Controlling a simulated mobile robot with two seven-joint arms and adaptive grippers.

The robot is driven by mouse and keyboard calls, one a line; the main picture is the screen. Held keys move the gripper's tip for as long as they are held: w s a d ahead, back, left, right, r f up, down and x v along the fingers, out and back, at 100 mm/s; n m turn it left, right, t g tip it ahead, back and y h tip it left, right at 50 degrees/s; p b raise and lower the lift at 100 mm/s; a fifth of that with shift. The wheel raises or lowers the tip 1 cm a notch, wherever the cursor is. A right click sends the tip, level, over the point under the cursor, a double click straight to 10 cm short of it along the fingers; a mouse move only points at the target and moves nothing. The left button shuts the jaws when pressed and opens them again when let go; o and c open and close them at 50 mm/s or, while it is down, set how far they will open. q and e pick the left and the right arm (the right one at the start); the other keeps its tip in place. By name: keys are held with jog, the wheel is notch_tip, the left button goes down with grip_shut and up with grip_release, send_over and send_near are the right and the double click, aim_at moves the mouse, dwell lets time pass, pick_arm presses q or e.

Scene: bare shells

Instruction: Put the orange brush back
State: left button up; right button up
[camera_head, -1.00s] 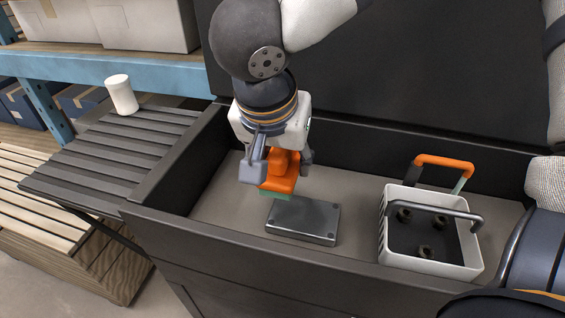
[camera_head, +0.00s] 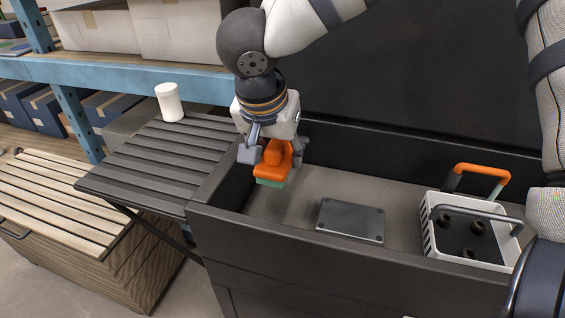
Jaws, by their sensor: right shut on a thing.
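The orange brush (camera_head: 272,165) has an orange body with a green underside. My right gripper (camera_head: 268,156) is shut on it and points down. It holds the brush inside the left end of the dark open box (camera_head: 330,250), near its left wall. I cannot tell how far the green underside is above the box floor. My left gripper is not in view.
A grey metal plate (camera_head: 350,221) lies in the box, right of the brush. A white basket (camera_head: 430,237) with dark round pieces stands at the right; an orange-handled thing (camera_head: 482,170) is behind it. A slatted dark shelf (camera_head: 160,160) bearing a white canister (camera_head: 169,103) adjoins the box's left.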

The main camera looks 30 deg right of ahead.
jog(key=shift+w+f, duration=0.1)
jog(key=shift+f, duration=0.3)
jog(key=f, duration=0.4)
jog(key=shift+d, duration=0.2)
jog(key=shift+f, duration=0.5)
jog(key=shift+f, duration=0.45)
dwell(0.5)
jog(key=shift+f, duration=0.6)
jog(key=shift+f, duration=0.15)
jog(key=shift+f, duration=0.35)
jog(key=shift+f, duration=0.35)
dwell(0.3)
